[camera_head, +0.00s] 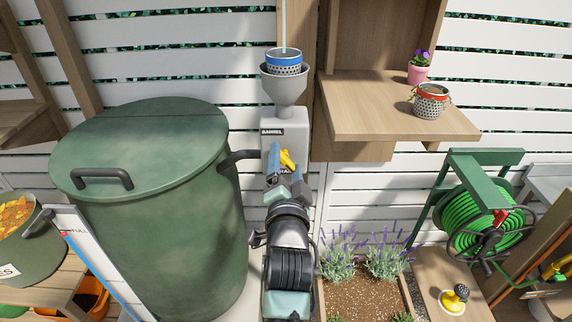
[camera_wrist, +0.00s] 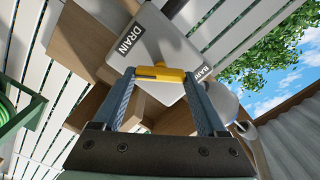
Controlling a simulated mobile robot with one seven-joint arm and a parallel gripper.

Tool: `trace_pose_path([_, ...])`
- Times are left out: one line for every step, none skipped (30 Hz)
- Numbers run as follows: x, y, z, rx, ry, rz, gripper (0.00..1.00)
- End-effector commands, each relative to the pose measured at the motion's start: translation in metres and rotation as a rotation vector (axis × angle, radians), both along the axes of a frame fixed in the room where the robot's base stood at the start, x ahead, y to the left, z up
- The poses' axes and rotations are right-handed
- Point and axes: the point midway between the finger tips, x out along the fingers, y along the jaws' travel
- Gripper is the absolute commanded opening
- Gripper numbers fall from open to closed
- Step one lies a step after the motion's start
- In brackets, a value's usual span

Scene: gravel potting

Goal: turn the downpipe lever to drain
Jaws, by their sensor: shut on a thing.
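The yellow downpipe lever (camera_head: 288,160) is on the front of a light grey box (camera_head: 296,122) on the downpipe. A BARREL label (camera_head: 271,132) is at the box's upper left, and a second label lower down is partly hidden by my gripper. In the wrist view the lever (camera_wrist: 158,74) lies between the two blue fingers of my gripper (camera_wrist: 159,77), which is shut on it. The DRAIN label (camera_wrist: 130,37) and the BARREL label (camera_wrist: 203,72) both show there. I cannot tell for sure which label the lever points to.
A large green barrel (camera_head: 150,210) with a lid stands left of the box, joined by a dark pipe (camera_head: 239,156). A grey funnel (camera_head: 284,88) holding a blue-rimmed pot sits above. A wooden shelf (camera_head: 385,112) is at right. Lavender (camera_head: 338,256) and a hose reel (camera_head: 475,220) stand lower right.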

Motion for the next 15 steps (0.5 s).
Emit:
trace_pose_path([-0.0001, 0.0005, -0.0009, 0.046, 0.001, 0.001, 0.19])
trace_pose_path([-0.0001, 0.0007, -0.0009, 0.074, 0.001, 0.002, 0.19])
trace_pose_path([-0.0001, 0.0005, -0.001, 0.112, 0.001, 0.001, 0.19])
trace_pose_path([-0.0001, 0.0, -0.001, 0.141, 0.001, 0.0, 0.19])
trace_pose_path([-0.0001, 0.0, -0.0011, 0.17, 0.001, 0.0, 0.19])
trace_pose_path([0.0, 0.0005, -0.0012, 0.207, 0.001, 0.002, 0.19])
trace_pose_path([0.0, 0.0003, -0.0012, 0.234, 0.001, 0.002, 0.19])
trace_pose_path([0.0, -0.0001, -0.0013, 0.261, 0.002, 0.001, 0.19])
trace_pose_path([0.0, -0.0002, -0.0015, 0.296, 0.002, 0.001, 0.19])
trace_pose_path([0.0, 0.0, -0.0015, 0.322, 0.002, 0.001, 0.19])
trace_pose_path([0.0, 0.0001, -0.0016, 0.347, 0.002, 0.001, 0.19])
trace_pose_path([-0.0001, -0.0003, -0.0017, 0.379, 0.003, 0.0, 0.19])
trace_pose_path([-0.0001, -0.0004, -0.0017, 0.403, 0.003, 0.0, 0.19])
trace_pose_path([-0.0001, -0.0003, -0.0018, 0.425, 0.002, 0.001, 0.19])
trace_pose_path([-0.0001, -0.0002, -0.0018, 0.454, 0.002, 0.001, 0.19])
